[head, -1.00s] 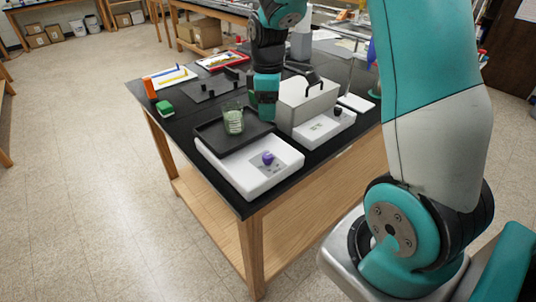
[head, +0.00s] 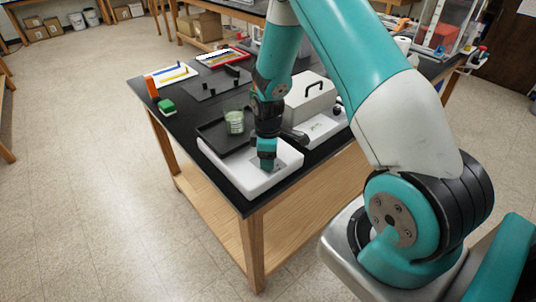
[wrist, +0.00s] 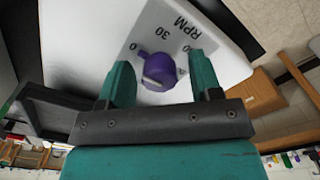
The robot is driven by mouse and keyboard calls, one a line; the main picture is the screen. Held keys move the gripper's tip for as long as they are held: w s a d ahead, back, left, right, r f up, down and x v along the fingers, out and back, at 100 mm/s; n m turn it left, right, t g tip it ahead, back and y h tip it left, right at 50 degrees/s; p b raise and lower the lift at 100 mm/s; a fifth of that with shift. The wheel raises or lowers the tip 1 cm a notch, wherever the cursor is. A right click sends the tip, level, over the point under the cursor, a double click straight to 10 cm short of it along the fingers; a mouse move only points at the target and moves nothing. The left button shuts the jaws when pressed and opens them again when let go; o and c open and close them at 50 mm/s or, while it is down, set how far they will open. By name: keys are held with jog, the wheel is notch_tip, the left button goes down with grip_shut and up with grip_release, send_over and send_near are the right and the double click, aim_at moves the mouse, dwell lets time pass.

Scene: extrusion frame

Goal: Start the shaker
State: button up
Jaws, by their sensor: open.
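The shaker (head: 235,175) is a white box at the front of the black table, with a black tray behind its front panel. A glass beaker (head: 235,121) with greenish contents stands on the tray. In the wrist view the shaker's panel (wrist: 90,45) shows a purple knob (wrist: 158,70) on a grey dial marked 0, 30 and RPM. My gripper (wrist: 160,78) is open, with one teal finger on each side of the knob. I cannot tell whether the fingers touch it. In the head view my gripper (head: 267,152) is over the panel and hides the knob.
A second white device (head: 312,98) with a black-handled cover stands right of the shaker. An orange and green item (head: 160,98) is at the table's left edge. Trays with coloured tools (head: 172,75) lie at the back. The floor at left is clear.

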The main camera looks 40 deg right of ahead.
jog(key=c, duration=0.9)
jog(key=shift+c, duration=0.2)
